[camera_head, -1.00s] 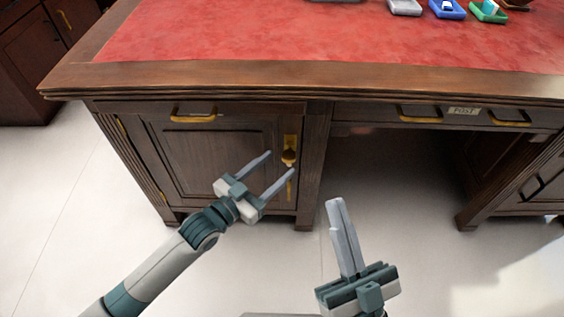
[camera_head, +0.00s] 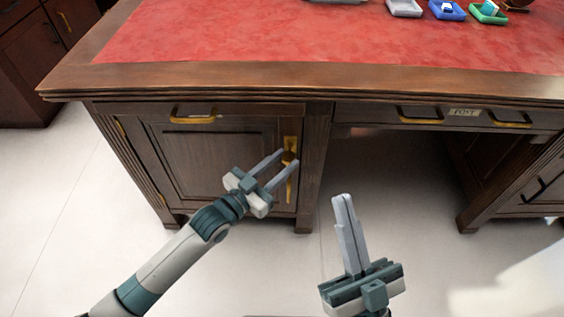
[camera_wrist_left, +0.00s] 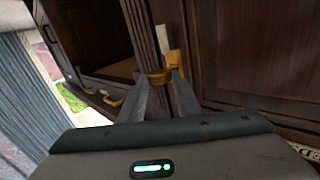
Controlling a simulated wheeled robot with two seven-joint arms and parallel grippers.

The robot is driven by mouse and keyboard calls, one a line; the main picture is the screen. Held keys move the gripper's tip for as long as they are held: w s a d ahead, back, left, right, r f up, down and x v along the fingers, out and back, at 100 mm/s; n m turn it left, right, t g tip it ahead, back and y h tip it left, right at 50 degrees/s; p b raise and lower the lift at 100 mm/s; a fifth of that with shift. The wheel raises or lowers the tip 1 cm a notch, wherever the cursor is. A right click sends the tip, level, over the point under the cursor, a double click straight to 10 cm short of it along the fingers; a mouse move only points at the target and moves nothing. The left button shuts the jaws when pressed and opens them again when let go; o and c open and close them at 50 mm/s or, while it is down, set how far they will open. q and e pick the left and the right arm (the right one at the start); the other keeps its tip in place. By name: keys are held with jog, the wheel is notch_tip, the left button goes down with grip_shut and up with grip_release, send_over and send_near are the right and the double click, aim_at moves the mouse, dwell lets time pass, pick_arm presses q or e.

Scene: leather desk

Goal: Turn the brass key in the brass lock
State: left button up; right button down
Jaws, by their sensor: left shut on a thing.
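The brass lock (camera_head: 290,186) is an upright plate on the right side of the desk's left cupboard door. The brass key (camera_head: 289,158) stands out from it; its round head shows between the fingertips. My left gripper (camera_head: 287,154) reaches up from the lower left and is shut on the key. In the left wrist view the fingers meet at the brass key (camera_wrist_left: 158,77), with a pale plate (camera_wrist_left: 168,38) beyond. The key's shaft and the keyhole are hidden. My right gripper (camera_head: 344,198) is shut and empty, below and right of the door.
The cupboard door (camera_head: 205,160) looks closed, with a brass handle (camera_head: 193,119) above it. The red leather desktop (camera_head: 280,35) overhangs the front. Small trays, one blue (camera_head: 447,10), stand at its back. The kneehole to the right is open.

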pick_arm(q)
jog(key=shift+f+n+b, duration=0.2)
jog(key=shift+n+b, duration=0.2)
jog(key=shift+b, duration=0.3)
jog(key=shift+w+f+n+t+h+b, duration=0.1)
jog(key=shift+n+t+h+b, duration=0.4)
jog(key=shift+n+t+b, duration=0.55)
jog(key=shift+f+b, duration=0.1)
jog(key=shift+b, duration=0.6)
jog(key=shift+d+f+n+t+b, duration=0.15)
jog(key=shift+n+t+b, duration=0.7)
jog(key=shift+n+b, duration=0.45)
